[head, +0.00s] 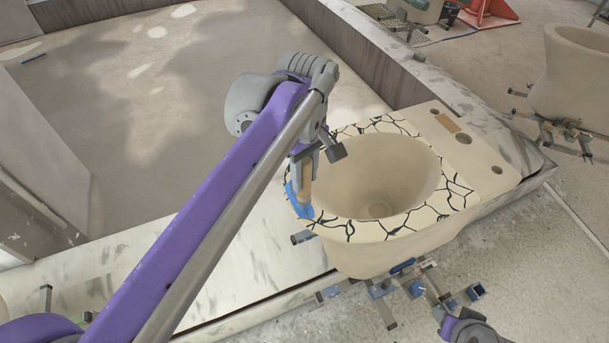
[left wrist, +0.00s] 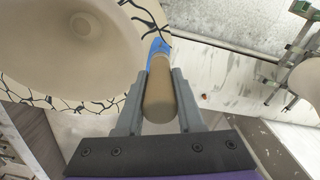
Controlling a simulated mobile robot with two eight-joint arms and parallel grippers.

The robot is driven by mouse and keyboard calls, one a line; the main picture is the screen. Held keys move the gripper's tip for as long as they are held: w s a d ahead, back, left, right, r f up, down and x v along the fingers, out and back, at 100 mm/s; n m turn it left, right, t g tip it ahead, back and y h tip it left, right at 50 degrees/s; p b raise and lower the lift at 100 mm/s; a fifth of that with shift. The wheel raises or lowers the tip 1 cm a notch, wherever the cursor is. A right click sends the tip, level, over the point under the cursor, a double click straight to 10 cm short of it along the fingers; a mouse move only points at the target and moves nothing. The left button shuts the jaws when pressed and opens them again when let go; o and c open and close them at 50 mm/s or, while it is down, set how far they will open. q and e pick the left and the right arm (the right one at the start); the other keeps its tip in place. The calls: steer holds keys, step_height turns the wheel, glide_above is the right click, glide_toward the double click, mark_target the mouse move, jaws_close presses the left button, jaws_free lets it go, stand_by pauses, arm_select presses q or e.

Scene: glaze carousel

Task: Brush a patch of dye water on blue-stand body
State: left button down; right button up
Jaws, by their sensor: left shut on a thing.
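The body (head: 395,225) is a cream, toilet-shaped bowl with dark crackle lines around its rim. It stands upright on a stand (head: 415,283) with blue fittings. My left gripper (head: 307,160) is shut on a brush with a tan handle (head: 306,188); the handle also shows between the fingers in the left wrist view (left wrist: 160,95). The brush points down at the rim's left edge. Blue (head: 299,203) shows there at the brush's end; I cannot tell brush head from dye, or whether it touches. A small part of my right arm shows at the bottom right; its jaw state is unclear.
A marble-like ledge (head: 130,278) runs behind and left of the body, with a grey walled basin floor (head: 130,130) beyond it. Another cream body (head: 575,75) stands on a stand at the right. A red frame (head: 490,12) is at the far top right.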

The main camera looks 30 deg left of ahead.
mark_target(305, 159)
arm_select(q)
steer(key=shift+w+r+p, duration=0.1)
steer(key=shift+r+p, duration=1.05)
steer(key=shift+r, duration=1.5)
steer(key=shift+r+p, duration=0.3)
steer(key=shift+r, duration=0.65)
arm_select(e)
steer(key=shift+t, duration=0.3)
steer(key=w+r, duration=0.2)
steer(key=r, duration=0.1)
steer(key=w+r, duration=0.1)
steer(key=r, duration=0.1)
arm_select(q)
steer(key=shift+f, duration=0.1)
arm_select(e)
steer(key=shift+s, duration=0.15)
